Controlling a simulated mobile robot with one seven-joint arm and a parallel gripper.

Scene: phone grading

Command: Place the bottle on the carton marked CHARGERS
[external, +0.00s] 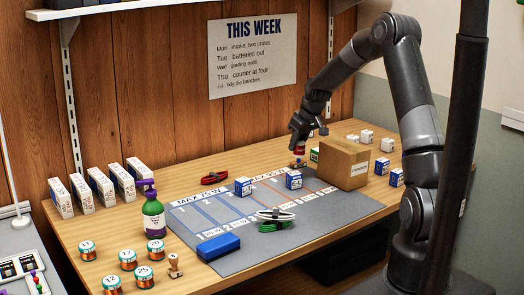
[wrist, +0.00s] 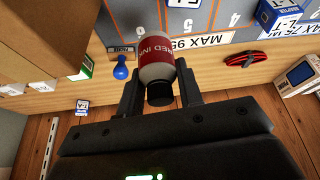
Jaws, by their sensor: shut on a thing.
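My gripper (external: 299,141) is shut on a small bottle with a red label reading RED INK (wrist: 157,52), a pale body and a black cap. In the wrist view the gripper's fingers (wrist: 158,88) are on either side of it. In the external view the bottle (external: 299,149) hangs below my gripper, just left of the brown cardboard carton (external: 343,168). The carton stands closed on the back right of the mat; the writing on its label is too small to read. Its side shows at the left of the wrist view (wrist: 40,35).
A blue-knobbed stamp (wrist: 121,70) is near the bottle. Small blue-and-white boxes (external: 293,180) stand on the grey mat (external: 225,262). Small boxes (external: 382,166) lie right of the carton. A green pump bottle (external: 153,215) stands at left. The front mat is partly clear.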

